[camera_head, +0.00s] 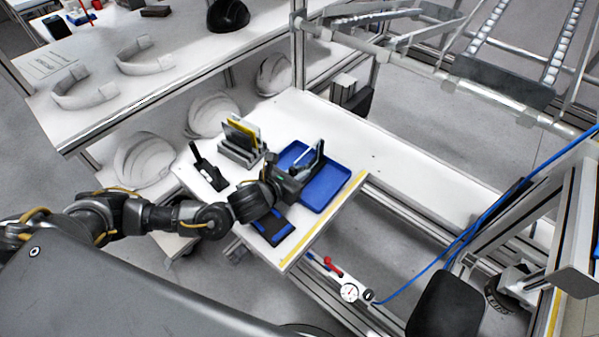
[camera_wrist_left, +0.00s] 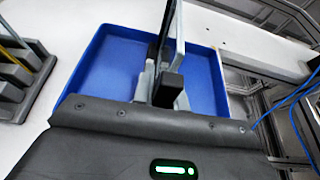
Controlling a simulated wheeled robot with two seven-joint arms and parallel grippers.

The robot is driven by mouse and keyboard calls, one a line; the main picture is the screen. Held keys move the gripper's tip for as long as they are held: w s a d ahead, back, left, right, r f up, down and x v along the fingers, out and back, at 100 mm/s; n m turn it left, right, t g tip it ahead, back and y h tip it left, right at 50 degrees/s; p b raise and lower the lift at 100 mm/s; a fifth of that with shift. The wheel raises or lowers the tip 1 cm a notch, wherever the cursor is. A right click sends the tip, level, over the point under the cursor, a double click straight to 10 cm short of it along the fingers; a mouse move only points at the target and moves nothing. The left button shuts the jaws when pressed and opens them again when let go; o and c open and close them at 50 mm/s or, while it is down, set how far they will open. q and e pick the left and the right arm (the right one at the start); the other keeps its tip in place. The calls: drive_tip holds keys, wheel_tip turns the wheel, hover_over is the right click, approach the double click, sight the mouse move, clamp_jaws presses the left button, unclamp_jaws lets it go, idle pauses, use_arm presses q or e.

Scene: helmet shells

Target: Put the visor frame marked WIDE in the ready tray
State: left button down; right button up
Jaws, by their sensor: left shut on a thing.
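My left gripper (camera_head: 306,163) is shut on a thin, flat, upright panel with a dark edge, which looks like a visor frame (camera_head: 313,158). In the left wrist view the visor frame (camera_wrist_left: 180,35) stands edge-on between the fingers of the gripper (camera_wrist_left: 165,85). No marking on it can be read. The blue tray (camera_head: 340,190) lies below and around the gripper; it also shows in the left wrist view (camera_wrist_left: 88,62). It looks empty where visible, but the gripper hides part of it. I cannot tell whether the frame touches its floor. My right gripper is not in view.
A grey slotted rack (camera_head: 236,154) with yellow and dark panels stands left of the tray. A black upright device (camera_head: 207,170) and a dark pad with blue edges (camera_head: 272,228) are nearby. White helmet shells (camera_head: 145,160) sit behind. The bench right of the tray is clear.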

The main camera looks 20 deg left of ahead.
use_arm(q)
drive_tip(key=shift+f, duration=0.1)
drive_tip(key=c, duration=1.4)
unclamp_jaws()
drive_tip(key=b+v, duration=0.1)
drive_tip(key=v, duration=1.1)
drive_tip(key=shift+r, duration=0.2)
